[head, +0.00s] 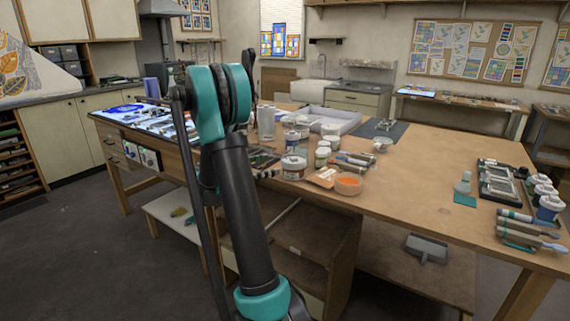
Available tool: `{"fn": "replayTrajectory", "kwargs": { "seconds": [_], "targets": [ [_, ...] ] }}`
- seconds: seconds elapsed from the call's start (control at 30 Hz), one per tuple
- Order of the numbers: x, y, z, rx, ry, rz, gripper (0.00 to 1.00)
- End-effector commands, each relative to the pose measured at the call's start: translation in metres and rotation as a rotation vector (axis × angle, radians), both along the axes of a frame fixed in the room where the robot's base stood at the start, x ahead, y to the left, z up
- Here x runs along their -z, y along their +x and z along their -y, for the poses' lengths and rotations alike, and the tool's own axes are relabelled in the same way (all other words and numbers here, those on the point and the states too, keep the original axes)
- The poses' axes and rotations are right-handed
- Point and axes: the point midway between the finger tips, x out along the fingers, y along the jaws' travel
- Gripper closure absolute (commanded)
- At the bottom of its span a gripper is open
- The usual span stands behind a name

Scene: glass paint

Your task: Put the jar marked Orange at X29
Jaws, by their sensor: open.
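Several white-lidded jars stand on the wooden worktable (440,190). A larger jar (293,167) is at the front edge, with smaller jars (322,156) to its right. Their labels are too small to read, so I cannot tell which is marked Orange. A shallow bowl (348,184) with orange contents sits at the front edge. More jars (549,207) stand at the far right, one with a blue label. No X29 mark is legible. My teal and black arm rises left of the jars and hides part of the table; my gripper does not show.
A white tray (328,121) and grey mat (392,131) lie at the back. Glass frames (497,183) and tubes (530,232) lie at the right. The table's middle right is clear. A low white bench (178,215) stands at lower left.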

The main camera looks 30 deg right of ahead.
Motion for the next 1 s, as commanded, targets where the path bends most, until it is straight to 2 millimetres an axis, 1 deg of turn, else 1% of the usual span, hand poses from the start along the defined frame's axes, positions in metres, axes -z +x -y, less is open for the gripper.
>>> {"fn": "replayTrajectory", "kwargs": {
  "seconds": [0.03,0.2,0.3,0.4,0.6,0.77,0.87,0.97,1.0],
  "targets": [
    [0.0,0.004,-0.013,-0.005,0.0,0.0,0.0],
    [0.0,0.011,-0.048,-0.004,0.0,0.0,0.0],
    [0.0,0.014,-0.065,-0.003,0.0,0.0,0.0],
    [0.0,0.017,-0.078,-0.003,0.0,0.0,0.0],
    [0.0,0.018,-0.089,0.0,0.0,0.0,0.0],
    [0.002,0.014,-0.088,-0.01,0.036,-0.031,0.0],
    [0.011,0.001,-0.085,-0.047,0.137,-0.119,0.0],
    [0.03,-0.02,-0.084,-0.125,0.302,-0.258,0.0],
    [0.039,-0.03,-0.085,-0.168,0.375,-0.32,0.0]
  ]
}}
